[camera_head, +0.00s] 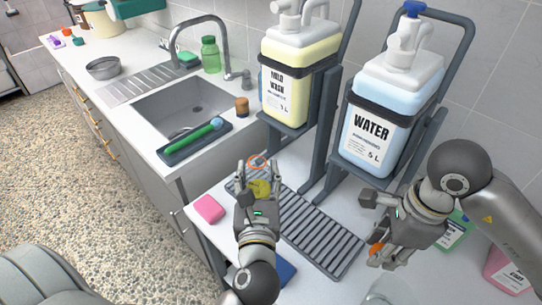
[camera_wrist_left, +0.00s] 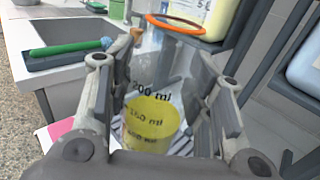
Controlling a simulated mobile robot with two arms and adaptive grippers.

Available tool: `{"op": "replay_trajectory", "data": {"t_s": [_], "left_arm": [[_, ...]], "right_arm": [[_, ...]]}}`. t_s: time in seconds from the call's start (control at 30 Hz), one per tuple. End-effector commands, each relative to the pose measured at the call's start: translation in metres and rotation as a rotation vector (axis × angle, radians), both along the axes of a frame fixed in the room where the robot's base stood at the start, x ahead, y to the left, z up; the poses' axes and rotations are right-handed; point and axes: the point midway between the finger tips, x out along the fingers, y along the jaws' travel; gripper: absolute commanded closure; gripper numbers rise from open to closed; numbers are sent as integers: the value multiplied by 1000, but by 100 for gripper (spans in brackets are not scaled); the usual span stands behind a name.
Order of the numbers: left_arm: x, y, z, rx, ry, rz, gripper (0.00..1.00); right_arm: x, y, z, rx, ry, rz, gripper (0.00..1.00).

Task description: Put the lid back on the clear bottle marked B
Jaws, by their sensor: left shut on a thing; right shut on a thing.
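My left gripper (camera_head: 257,175) is shut on a clear measuring cup (camera_wrist_left: 150,95) with an orange rim, ml marks and yellow liquid inside. It holds the cup over the left part of the slatted rack. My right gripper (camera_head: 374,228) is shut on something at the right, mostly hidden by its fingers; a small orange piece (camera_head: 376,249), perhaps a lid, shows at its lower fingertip. A clear vessel (camera_head: 383,288) is partly visible below, cut by the bottom edge. I cannot read a B on it or tell whether it is the bottle.
Large MILD WASH (camera_head: 287,95) and WATER (camera_head: 368,130) pump containers stand on stands behind the dark slatted rack (camera_head: 318,228). A pink sponge (camera_head: 209,209) lies left of my left gripper. Green (camera_head: 457,232) and pink (camera_head: 508,270) bottles stand at right. The sink (camera_head: 180,104) is far left.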

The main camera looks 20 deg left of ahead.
Motion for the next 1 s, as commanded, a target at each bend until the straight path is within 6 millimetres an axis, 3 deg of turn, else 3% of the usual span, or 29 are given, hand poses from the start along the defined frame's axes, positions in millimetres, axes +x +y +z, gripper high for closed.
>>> {"op": "replay_trajectory", "data": {"t_s": [0.37, 1.0], "left_arm": [[-4, 1, -2, 3, 0, -20, 95], [-36, -6, -24, 4, 2, -237, 95]], "right_arm": [[-1, -8, -1, -6, -4, 74, 78], [-12, -75, -11, -31, -16, 762, 78]]}}
